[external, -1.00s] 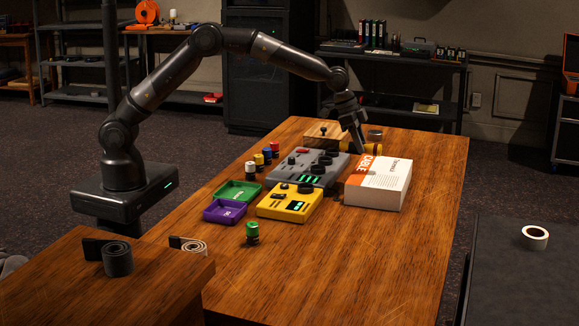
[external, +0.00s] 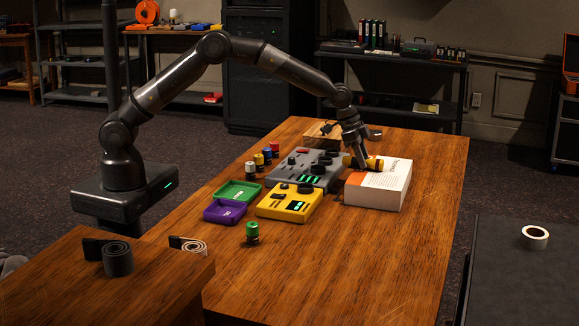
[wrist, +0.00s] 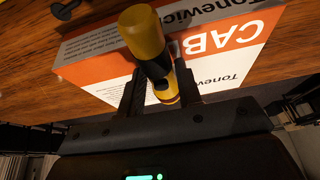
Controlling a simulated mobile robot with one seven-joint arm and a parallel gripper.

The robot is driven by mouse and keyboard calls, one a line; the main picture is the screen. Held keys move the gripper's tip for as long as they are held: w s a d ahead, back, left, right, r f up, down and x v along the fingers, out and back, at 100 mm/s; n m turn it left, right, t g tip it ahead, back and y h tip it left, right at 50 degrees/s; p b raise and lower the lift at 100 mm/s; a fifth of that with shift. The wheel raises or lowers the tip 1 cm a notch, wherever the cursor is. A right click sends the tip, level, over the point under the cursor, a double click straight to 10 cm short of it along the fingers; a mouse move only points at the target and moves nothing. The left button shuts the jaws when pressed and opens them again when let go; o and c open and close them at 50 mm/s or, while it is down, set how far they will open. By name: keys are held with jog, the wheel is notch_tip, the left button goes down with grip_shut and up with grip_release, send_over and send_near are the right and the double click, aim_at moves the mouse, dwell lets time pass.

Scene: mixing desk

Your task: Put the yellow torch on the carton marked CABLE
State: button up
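The yellow torch (external: 374,164), with a dark middle band, is held in my gripper (external: 358,163) at the back-left part of the carton's top. The white and orange carton marked CABLE (external: 393,182) lies on the wooden desk. In the wrist view the torch (wrist: 143,36) sits between the two dark fingers of my gripper (wrist: 160,90), with the carton's orange CABLE band (wrist: 215,40) behind it. I cannot tell whether the torch touches the carton's top. The gripper covers part of the torch.
Left of the carton are a grey mixer (external: 308,168) and a yellow device (external: 288,204). Green (external: 239,192) and purple (external: 225,212) trays lie further left. A wooden box (external: 318,131) stands behind. The desk's front right is clear.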

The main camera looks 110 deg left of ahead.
jog(key=o, duration=0.3)
jog(key=shift+o, duration=0.2)
jog(key=v, duration=1.2)
jog(key=shift+r, duration=0.2)
jog(key=s+d+r, duration=0.6)
jog(key=s+d, duration=0.2)
jog(key=s, duration=0.2)
jog(key=s+d+r, duration=0.7)
jog(key=s+d, duration=0.1)
jog(key=s, duration=0.1)
jog(key=s+d+f, duration=0.1)
jog(key=s+d, duration=0.1)
jog(key=s, duration=0.6)
jog(key=s+d+f, duration=0.2)
jog(key=s+d, duration=0.1)
jog(key=s, duration=0.6)
jog(key=s+d+f+t, duration=0.1)
jog(key=s+d+f, duration=0.1)
jog(key=s, duration=0.7)
jog(key=shift+d, duration=0.5)
jog(key=shift+s, duration=0.1)
